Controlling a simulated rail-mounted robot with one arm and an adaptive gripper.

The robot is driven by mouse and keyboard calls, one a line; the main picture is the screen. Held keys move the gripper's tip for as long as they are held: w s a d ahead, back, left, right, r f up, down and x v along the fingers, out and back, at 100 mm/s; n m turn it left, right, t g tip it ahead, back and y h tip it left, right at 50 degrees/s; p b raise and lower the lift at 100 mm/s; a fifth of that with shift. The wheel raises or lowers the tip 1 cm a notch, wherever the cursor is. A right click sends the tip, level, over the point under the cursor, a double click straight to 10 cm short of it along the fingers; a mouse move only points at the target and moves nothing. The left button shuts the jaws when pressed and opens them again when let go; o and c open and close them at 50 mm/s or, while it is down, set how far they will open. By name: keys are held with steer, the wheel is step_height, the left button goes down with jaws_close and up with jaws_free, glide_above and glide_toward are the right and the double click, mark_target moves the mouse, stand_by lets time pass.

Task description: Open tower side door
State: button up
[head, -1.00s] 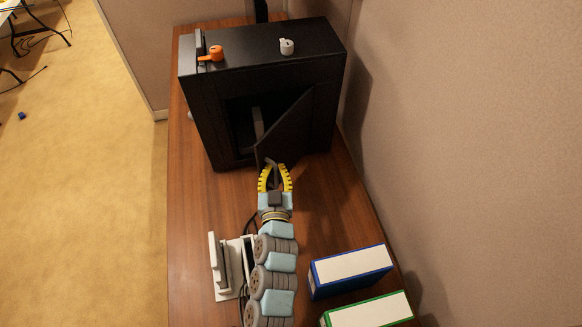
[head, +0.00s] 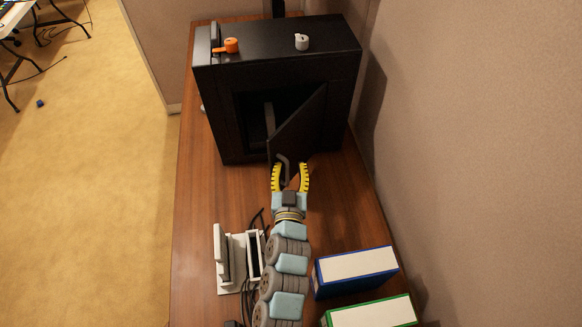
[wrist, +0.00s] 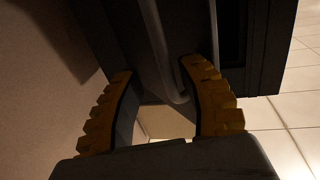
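The black tower (head: 240,75) stands on the wooden desk. Its side door (head: 298,125) is partly open: the right side meets the tower and the left edge stands out toward me. A dark interior shows left of it. My gripper (head: 290,170) is at the door's outer edge, its yellow fingers spread. The grey bar handle (head: 285,163) passes between them. In the wrist view the handle (wrist: 163,55) runs between the open fingers of my gripper (wrist: 157,72), with gaps on both sides; it lies nearer the right finger.
An orange part (head: 230,45) and a white part (head: 302,41) sit on top of the tower. A white stand (head: 222,255) is at left on the desk (head: 195,190). Blue and green binders (head: 355,270) lie at right, beside the wall.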

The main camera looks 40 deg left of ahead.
steer(key=shift+d, duration=0.1)
steer(key=v, duration=1.2)
stand_by(0.4)
